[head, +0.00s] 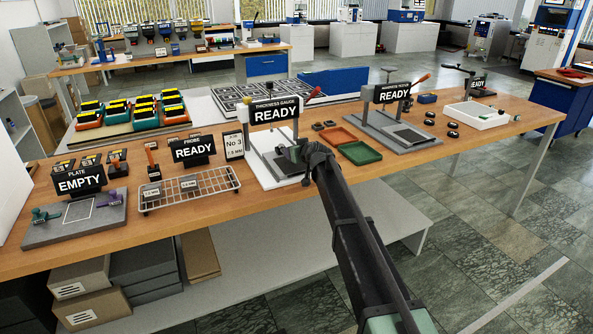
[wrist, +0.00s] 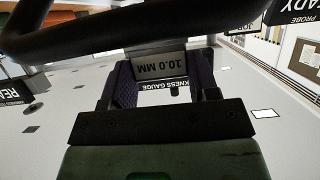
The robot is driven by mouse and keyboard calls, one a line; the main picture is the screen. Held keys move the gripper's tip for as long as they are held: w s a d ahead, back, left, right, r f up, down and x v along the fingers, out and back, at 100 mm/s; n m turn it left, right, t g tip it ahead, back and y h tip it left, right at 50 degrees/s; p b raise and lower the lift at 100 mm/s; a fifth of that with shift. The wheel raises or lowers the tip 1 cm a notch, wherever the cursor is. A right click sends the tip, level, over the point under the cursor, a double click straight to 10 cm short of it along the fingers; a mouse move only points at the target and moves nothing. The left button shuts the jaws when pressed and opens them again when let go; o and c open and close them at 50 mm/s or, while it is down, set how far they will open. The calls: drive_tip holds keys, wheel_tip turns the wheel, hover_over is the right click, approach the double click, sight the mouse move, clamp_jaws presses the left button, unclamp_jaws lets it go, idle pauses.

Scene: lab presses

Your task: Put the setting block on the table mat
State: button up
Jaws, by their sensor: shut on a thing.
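My gripper (head: 297,153) is in front of the thickness gauge (head: 275,135), which carries a black READY sign. In the wrist view my gripper (wrist: 163,82) has its two dark blue fingers closed on the sides of a grey block (wrist: 160,66) marked 10.0 MM, which I take as the setting block. The block is too small and covered to make out in the head view. A shallow green tray or mat (head: 360,153) lies on the table right of my gripper, with a red-brown one (head: 336,137) behind it. I cannot tell which thing is the table mat.
A white wire rack (head: 183,190) and a grey plate fixture (head: 75,221) marked EMPTY stand left on the wooden table (head: 232,198). A grey station (head: 402,134) with a READY sign and a white tray (head: 475,115) stand right. Small dark blocks lie between.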

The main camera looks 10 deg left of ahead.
sight(296, 170)
wheel_tip(296, 170, down, 4)
drive_tip(key=b, duration=0.3)
drive_tip(key=shift+f+b, duration=0.25)
drive_tip(key=shift+b, duration=0.15)
drive_tip(key=shift+r, duration=0.3)
drive_tip(key=shift+f, duration=0.3)
drive_tip(key=o, duration=1.1)
drive_tip(key=shift+r, duration=0.15)
drive_tip(key=shift+r+p, duration=0.25)
drive_tip(key=shift+p, duration=0.1)
drive_tip(key=p+v, duration=0.4)
drive_tip(key=v, duration=0.8)
